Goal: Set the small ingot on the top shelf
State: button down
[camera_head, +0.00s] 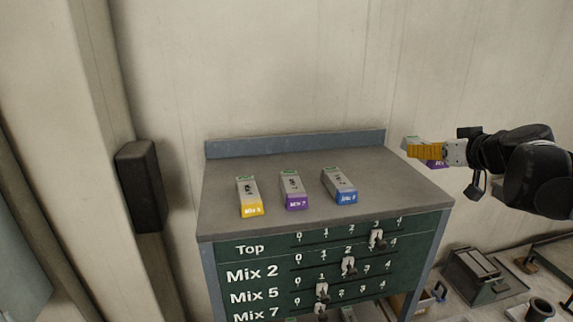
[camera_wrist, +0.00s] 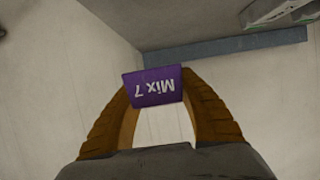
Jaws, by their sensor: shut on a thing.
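My gripper (camera_head: 425,151) is at the right, beyond the cabinet's right edge and seemingly above the level of its top. Its yellow fingers are shut on a small ingot with a purple "Mix 7" end (camera_wrist: 153,86). In the head view, the fingers hide much of this ingot (camera_head: 437,164). The top shelf (camera_head: 270,175) is the grey top of the green cabinet. Three similar ingots lie on it in a row: one yellow-ended (camera_head: 250,197), one purple-ended "Mix 7" (camera_head: 293,190) and one blue-ended (camera_head: 340,186).
The shelf's right part is bare, between the blue-ended ingot and the right edge. A raised blue-grey lip (camera_head: 295,144) runs along its back, also in the wrist view (camera_wrist: 225,46). Sliders line the cabinet front (camera_head: 260,270). A dark box (camera_head: 142,185) hangs at left.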

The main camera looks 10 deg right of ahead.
jog(key=p, duration=0.1)
send_over(385, 183)
jog(key=f, duration=0.4)
jog(key=shift+w+d+f, duration=0.15)
jog(key=shift+w+f, duration=0.05)
jog(key=shift+f, duration=0.05)
notch_tip(385, 183, down, 4)
jog(key=shift+r+p, duration=0.2)
jog(key=shift+p, duration=0.45)
jog(key=shift+f, duration=0.3)
jog(key=shift+s, duration=0.1)
jog(key=shift+f, duration=0.1)
jog(key=c, duration=0.9)
grip_release()
